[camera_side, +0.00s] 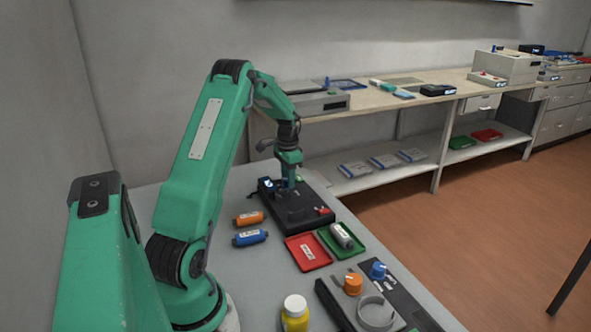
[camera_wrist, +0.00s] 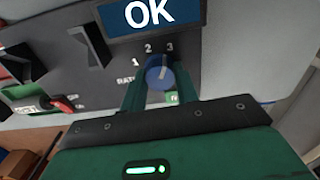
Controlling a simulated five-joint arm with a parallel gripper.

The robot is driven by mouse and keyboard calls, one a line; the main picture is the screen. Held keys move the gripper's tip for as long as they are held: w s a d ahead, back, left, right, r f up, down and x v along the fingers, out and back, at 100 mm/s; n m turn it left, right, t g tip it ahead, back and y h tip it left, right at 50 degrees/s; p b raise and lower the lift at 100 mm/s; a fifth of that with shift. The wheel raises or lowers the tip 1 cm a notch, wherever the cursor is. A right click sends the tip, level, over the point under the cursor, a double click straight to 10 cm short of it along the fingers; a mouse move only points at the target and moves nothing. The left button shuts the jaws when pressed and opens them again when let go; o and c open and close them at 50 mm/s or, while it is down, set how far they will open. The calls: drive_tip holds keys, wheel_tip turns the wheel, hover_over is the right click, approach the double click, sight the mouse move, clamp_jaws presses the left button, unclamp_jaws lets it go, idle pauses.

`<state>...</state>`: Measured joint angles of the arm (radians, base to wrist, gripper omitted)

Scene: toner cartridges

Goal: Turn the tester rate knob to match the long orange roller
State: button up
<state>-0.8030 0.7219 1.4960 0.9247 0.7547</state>
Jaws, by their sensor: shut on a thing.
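The black tester (camera_side: 297,213) stands on the grey bench, and its panel fills the upper part of the wrist view (camera_wrist: 80,100). Its blue rate knob (camera_wrist: 160,74) sits below the numbers 1, 2 and 3. The pale mark on the knob leans up and slightly right; which number it meets is hard to tell. The tester's screen (camera_wrist: 149,16) reads OK. My gripper (camera_wrist: 158,88) is shut on the knob, one finger on each side; it also shows over the tester in the side view (camera_side: 288,182). The orange roller (camera_side: 249,218) lies left of the tester.
A blue roller (camera_side: 250,238) lies in front of the orange one. A red tray (camera_side: 307,257) with a label and a green tray (camera_side: 330,248) holding a grey roller (camera_side: 342,235) lie before the tester. A yellow bottle (camera_side: 295,313) stands at the front.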

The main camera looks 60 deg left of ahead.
drive_tip(key=shift+r+m, duration=0.1)
drive_tip(key=shift+m, duration=0.3)
drive_tip(key=o, duration=0.7)
drive_tip(key=shift+r, duration=0.1)
drive_tip(key=shift+r, duration=3.8)
